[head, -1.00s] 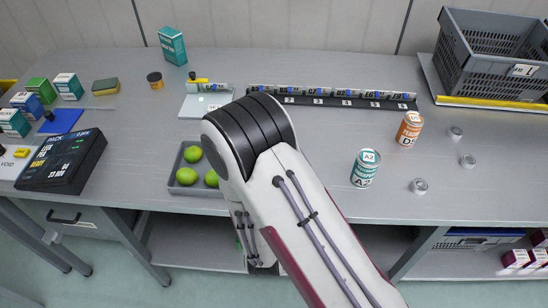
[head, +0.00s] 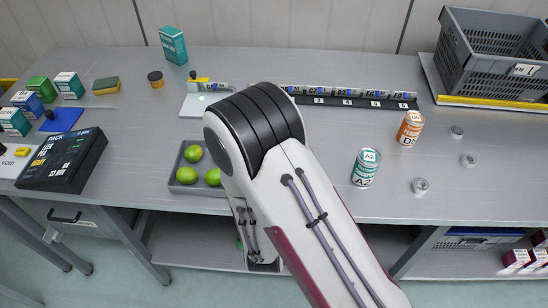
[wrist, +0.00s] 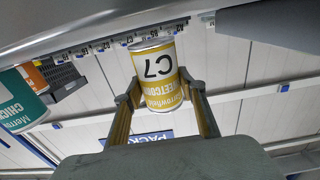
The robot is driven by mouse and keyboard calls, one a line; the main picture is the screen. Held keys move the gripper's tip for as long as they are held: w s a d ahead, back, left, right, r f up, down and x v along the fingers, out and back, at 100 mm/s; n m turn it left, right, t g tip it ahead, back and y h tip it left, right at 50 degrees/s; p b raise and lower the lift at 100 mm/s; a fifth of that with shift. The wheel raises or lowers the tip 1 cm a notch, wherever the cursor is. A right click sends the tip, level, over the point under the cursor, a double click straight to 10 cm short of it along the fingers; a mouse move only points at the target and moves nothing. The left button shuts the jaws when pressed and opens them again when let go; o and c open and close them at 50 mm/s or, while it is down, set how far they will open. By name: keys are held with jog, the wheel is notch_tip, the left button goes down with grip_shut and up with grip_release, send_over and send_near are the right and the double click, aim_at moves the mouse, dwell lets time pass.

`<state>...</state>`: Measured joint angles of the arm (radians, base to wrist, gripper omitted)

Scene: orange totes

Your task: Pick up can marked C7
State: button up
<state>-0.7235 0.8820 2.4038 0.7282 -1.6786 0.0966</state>
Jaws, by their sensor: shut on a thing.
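The can marked C7 (wrist: 157,72) shows in the wrist view, with a white top band and a yellow lower band reading "sweetcorn". It appears upside down in that picture. My gripper (wrist: 160,95) is shut on it, one finger on each side of the can. In the head view my arm hides the gripper and the C7 can. An A2 can (head: 365,168) with a teal band and a D5 can (head: 410,129) with an orange band stand upright on the bench, right of my arm.
A grey tray of green fruit (head: 180,188) lies left of my arm. A numbered rail (head: 350,100) runs along the back. A grey crate (head: 490,60) stands at back right. Small metal tins (head: 419,187) lie near the right. Bench between A2 and the rail is clear.

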jog(key=shift+r, duration=4.05)
